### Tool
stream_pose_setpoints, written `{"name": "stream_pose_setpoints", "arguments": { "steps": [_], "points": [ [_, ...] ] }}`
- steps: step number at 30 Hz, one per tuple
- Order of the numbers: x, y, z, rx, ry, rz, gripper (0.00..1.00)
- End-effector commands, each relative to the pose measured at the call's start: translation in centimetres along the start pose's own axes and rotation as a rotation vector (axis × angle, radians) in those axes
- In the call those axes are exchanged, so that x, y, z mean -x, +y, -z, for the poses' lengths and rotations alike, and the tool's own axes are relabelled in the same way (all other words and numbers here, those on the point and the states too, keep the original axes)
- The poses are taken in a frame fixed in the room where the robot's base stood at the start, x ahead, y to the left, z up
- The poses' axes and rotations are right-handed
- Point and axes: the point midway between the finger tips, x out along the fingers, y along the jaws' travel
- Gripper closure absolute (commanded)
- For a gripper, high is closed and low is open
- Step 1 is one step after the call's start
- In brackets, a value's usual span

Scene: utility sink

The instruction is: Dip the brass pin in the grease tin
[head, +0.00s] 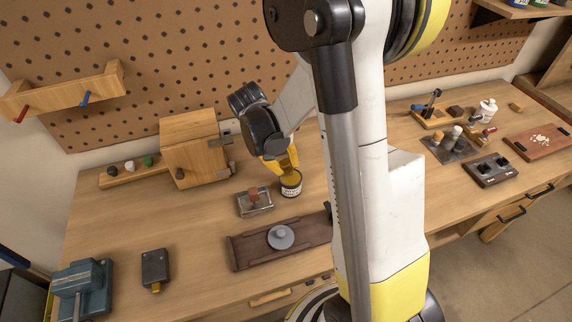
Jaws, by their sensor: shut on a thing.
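The grease tin (291,188) is a small round can with a pale label and a dark rim, and yellow grease shows in its open top. It stands on the wooden bench near the middle. My gripper (286,164), with yellow fingers, points down right above the tin. It is shut on the brass pin, which I cannot clearly tell apart from the yellow fingers. Whether the pin touches the grease is hidden at this angle.
A metal block with a reddish-brown knob (254,201) sits just left of the tin. A dark wooden tray (250,250) with a grey round piece lies in front. A wooden box (190,150) stands behind left.

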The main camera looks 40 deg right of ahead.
Motion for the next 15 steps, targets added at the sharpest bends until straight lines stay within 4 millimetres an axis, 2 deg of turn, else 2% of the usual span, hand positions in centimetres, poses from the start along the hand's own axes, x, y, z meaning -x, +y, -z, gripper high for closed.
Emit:
{"name": "stream_pose_setpoints", "arguments": {
  "steps": [15],
  "points": [
    [-0.63,-0.23,0.0,0.0,0.0,0.0,1.0]
  ]
}}
